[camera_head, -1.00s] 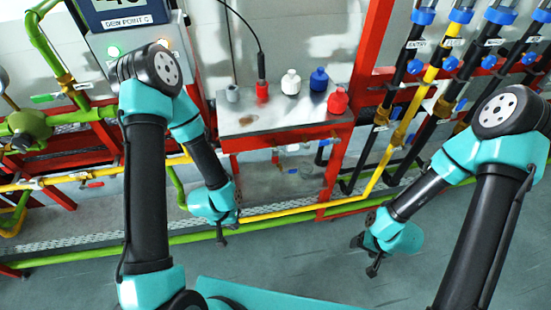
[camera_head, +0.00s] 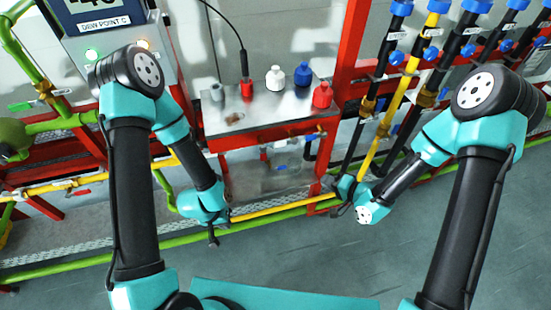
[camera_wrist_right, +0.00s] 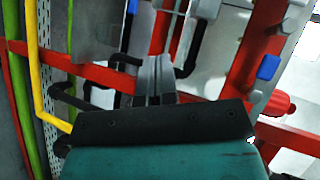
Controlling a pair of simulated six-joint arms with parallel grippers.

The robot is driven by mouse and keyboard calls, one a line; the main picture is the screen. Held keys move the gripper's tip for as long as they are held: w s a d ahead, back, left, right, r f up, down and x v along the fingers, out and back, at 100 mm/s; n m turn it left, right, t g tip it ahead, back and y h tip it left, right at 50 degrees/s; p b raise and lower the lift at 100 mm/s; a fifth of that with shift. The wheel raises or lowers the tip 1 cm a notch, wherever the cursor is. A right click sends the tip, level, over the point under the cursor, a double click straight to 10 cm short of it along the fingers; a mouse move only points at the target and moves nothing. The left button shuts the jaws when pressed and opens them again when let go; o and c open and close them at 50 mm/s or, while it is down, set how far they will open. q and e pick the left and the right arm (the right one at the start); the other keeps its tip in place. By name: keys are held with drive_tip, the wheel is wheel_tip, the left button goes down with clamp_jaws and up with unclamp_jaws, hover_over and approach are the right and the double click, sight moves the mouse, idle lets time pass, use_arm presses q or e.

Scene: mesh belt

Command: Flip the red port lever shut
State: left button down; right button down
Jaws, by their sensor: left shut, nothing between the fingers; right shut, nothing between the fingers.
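A small red lever (camera_head: 263,153) shows under the steel bench in the head view. It is too small to tell its position, and I cannot be sure it is the port lever. My right gripper (camera_head: 328,183) is shut and empty, to the right of that lever near the bench's red right leg. In the right wrist view its closed fingers (camera_wrist_right: 154,78) point toward red frame bars and black pipes; no red lever can be made out there. My left gripper (camera_head: 214,240) is shut and empty, pointing down below the bench's left side.
The bench (camera_head: 262,109) carries a grey cup, a red holder with a cable, and white, blue and red bottles. Small blue handles show near the lever. A yellow pipe (camera_head: 270,212) and a green pipe run low along the wall. The floor in front is clear.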

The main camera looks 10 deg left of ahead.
sight(263, 153)
drive_tip(key=a+r+y, duration=0.5)
drive_tip(key=r, duration=0.2)
drive_tip(key=shift+s+r+g, duration=0.15)
drive_tip(key=shift+s+g, duration=0.15)
drive_tip(key=shift+g, duration=0.1)
drive_tip(key=s+a+x, duration=0.1)
drive_tip(key=s+x, duration=0.1)
drive_tip(key=x, duration=1)
drive_tip(key=shift+a+m, duration=0.3)
drive_tip(key=shift+a, duration=0.05)
drive_tip(key=shift+s, duration=0.15)
